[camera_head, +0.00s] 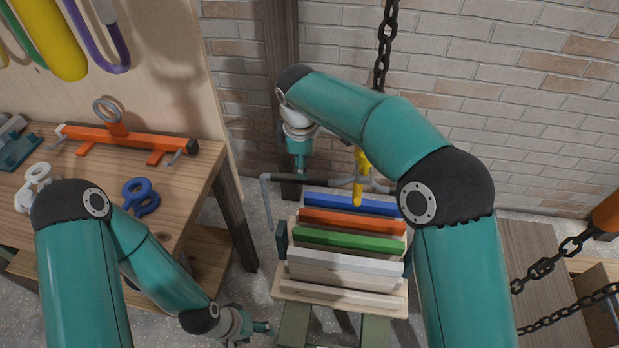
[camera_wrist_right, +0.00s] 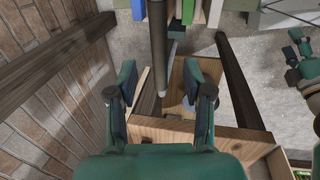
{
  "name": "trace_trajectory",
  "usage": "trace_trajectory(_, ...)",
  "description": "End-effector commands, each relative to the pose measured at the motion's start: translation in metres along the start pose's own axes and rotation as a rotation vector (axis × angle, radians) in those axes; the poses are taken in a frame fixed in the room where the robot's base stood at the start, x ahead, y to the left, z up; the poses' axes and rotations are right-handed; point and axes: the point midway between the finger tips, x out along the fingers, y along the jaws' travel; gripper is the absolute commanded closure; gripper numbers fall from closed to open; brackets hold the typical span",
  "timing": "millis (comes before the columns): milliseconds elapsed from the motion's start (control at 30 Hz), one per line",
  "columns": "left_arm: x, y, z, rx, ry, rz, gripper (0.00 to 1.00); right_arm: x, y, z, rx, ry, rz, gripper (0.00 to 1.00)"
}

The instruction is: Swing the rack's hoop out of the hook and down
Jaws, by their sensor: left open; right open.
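The rack (camera_head: 335,290) is a pale wooden stand holding blue, orange, green and plain boards. Its grey tubular hoop (camera_head: 266,195) stands up behind the boards, and its top bar runs across to the yellow hook (camera_head: 359,178) under the chain. The bar's passage at the hook is partly hidden by my right arm. My right gripper (camera_head: 299,165) points down just above the left part of the bar. In the right wrist view my right gripper (camera_wrist_right: 163,78) is open, with the hoop's bar (camera_wrist_right: 177,35) reaching between its fingers. My left gripper (camera_head: 265,328) is open, low to the left of the rack.
A workbench (camera_head: 195,160) at left carries an orange tool (camera_head: 125,138) and blue rings (camera_head: 140,195). A dark post (camera_head: 281,60) and brick wall (camera_head: 480,90) stand behind the right gripper. Chains (camera_head: 540,268) hang at right. Floor between bench and rack is narrow.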

Motion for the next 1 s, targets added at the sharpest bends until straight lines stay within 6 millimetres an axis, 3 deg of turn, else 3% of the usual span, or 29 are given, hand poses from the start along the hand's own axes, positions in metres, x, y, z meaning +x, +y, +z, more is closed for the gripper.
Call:
trace_trajectory(100, 0.001, 0.0, 0.0, 0.0, 0.0, 0.0, 0.42, 0.028, -0.001, 0.0, -0.002, -0.003, -0.003, 0.49)
trace_trajectory(333, 0.001, 0.0, 0.0, 0.0, 0.0, 0.0, 0.42, 0.063, -0.001, -0.001, -0.002, 0.0, -0.001, 0.49)
trace_trajectory(500, 0.0, 0.0, 0.0, 0.0, 0.0, 0.0, 0.42, 0.075, 0.0, -0.001, -0.002, 0.001, 0.0, 0.49)
trace_trajectory(800, 0.001, 0.0, 0.0, 0.0, 0.0, 0.0, 0.42, 0.077, 0.0, -0.002, -0.002, 0.001, 0.001, 0.49)
trace_trajectory(1000, 0.001, 0.0, 0.0, 0.0, 0.0, 0.0, 0.42, 0.077, 0.0, -0.002, -0.002, 0.001, 0.001, 0.81)
